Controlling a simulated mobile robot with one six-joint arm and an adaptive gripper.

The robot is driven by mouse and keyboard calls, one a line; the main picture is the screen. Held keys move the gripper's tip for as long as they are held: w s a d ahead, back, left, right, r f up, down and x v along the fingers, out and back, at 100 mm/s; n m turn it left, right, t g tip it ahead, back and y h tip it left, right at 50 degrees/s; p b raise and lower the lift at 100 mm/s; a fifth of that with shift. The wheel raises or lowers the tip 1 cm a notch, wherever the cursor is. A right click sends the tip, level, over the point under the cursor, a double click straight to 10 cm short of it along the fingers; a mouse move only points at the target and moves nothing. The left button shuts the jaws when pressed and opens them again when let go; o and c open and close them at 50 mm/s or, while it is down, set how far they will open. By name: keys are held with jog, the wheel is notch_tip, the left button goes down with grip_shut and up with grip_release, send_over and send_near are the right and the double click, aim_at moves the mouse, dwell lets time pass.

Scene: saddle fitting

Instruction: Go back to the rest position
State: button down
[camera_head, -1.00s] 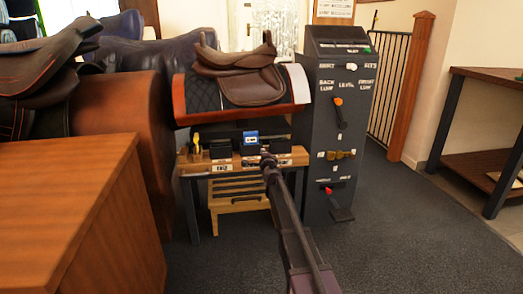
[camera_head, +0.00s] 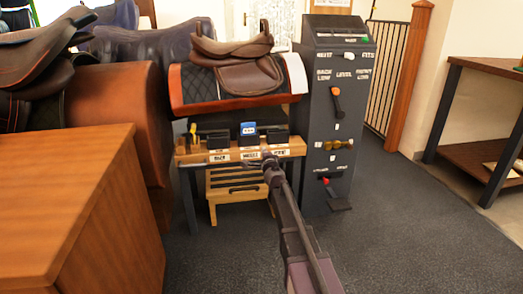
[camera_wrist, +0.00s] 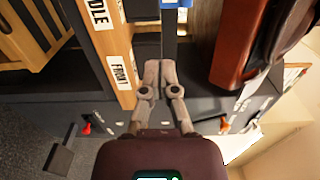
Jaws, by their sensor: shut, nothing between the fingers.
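My gripper (camera_head: 270,163) is shut and empty at the end of my outstretched arm, in front of the labelled shelf edge of the small bench (camera_head: 183,152). In the wrist view my gripper (camera_wrist: 160,68) has its fingertips together, with the bench's label strip just to its left. Nothing is held between the fingers. No separate object or marker for the rest position shows.
A brown saddle (camera_head: 250,76) sits on a stand above the bench. A grey control panel (camera_head: 320,115) with levers stands to the right. A wooden counter (camera_head: 70,190) fills the left front. Dark carpet (camera_head: 400,230) is clear at the right.

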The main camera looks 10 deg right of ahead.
jog(key=s+a+f+n+g+y+p, duration=0.1)
jog(key=s+a+n+g+y+p, duration=0.35)
jog(key=s+n, duration=0.3)
jog(key=s+a+f+n+g+y+p, duration=0.1)
jog(key=s+a+n+g+y+p, duration=0.25)
jog(key=s+a+n, duration=0.45)
jog(key=s+d+f+n+g+h+p, duration=0.1)
jog(key=s+d+g+h+p, duration=0.35)
jog(key=s, duration=0.75)
jog(key=s+d+f+n+g+h+p, duration=0.15)
jog(key=s+d+g+h+p, duration=0.35)
jog(key=s, duration=0.8)
notch_tip(320, 180, up, 38)
jog(key=y+p, duration=0.1)
jog(key=p, duration=3.3)
jog(key=shift+w+d+p, duration=0.25)
jog(key=shift+d+p, duration=0.05)
jog(key=shift+d, duration=0.05)
